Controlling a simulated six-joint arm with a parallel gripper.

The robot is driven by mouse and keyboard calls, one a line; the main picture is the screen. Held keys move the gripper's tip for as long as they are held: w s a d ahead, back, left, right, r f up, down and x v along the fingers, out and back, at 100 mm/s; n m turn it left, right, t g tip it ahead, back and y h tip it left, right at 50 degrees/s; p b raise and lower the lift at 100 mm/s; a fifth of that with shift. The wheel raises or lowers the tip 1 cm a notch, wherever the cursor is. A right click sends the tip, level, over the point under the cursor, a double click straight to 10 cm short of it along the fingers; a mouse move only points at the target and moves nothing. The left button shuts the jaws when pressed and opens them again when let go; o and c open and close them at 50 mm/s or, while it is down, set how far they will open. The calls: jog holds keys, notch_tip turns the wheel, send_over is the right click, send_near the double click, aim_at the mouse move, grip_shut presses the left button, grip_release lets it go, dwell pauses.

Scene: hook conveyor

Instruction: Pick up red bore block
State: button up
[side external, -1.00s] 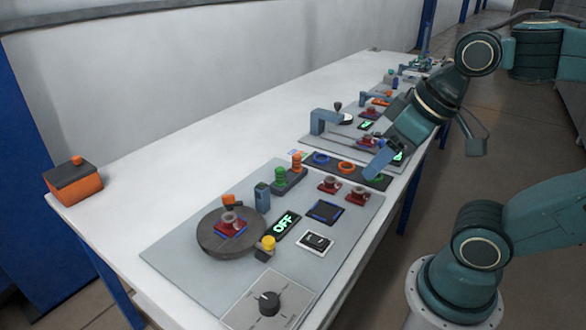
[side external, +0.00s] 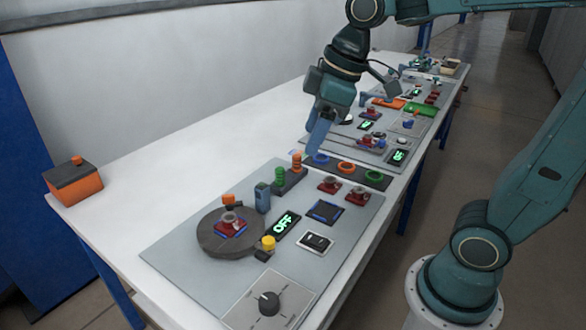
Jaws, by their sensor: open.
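A red bore block (side external: 231,229) with a grey ring-like top sits on the dark round turntable (side external: 211,242) at the front left of the near grey panel. My gripper (side external: 317,150) points down with blue fingers, near the orange and green ring stacks at the panel's back edge. It is open and holds no visible block. The gap between its fingers is too small to make out.
A green stack (side external: 280,174) and an orange stack (side external: 297,161) stand close below my gripper. A dark strip with coloured rings (side external: 346,168) lies beside them. An orange box (side external: 75,184) is at the table's left corner. The white tabletop (side external: 170,165) behind the panel is clear.

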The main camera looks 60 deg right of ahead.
jog(key=w+f+n+g+y, duration=0.1)
jog(key=w+f+n, duration=0.4)
jog(key=w, duration=0.5)
jog(key=w+f+n+g+y, duration=0.1)
jog(key=w+f+n+g, duration=0.1)
jog(key=w+f+n, duration=0.4)
jog(key=w+f, duration=0.1)
jog(key=w, duration=0.3)
jog(key=shift+w+f+g, duration=0.15)
jog(key=shift+f+g, duration=0.1)
jog(key=shift+g, duration=0.15)
jog(key=shift+f, duration=0.1)
send_near(230, 225)
jog(key=shift+w+f, duration=0.6)
jog(key=shift+f, duration=0.4)
jog(key=shift+x, duration=2.6)
jog(key=shift+d, duration=0.15)
grip_shut()
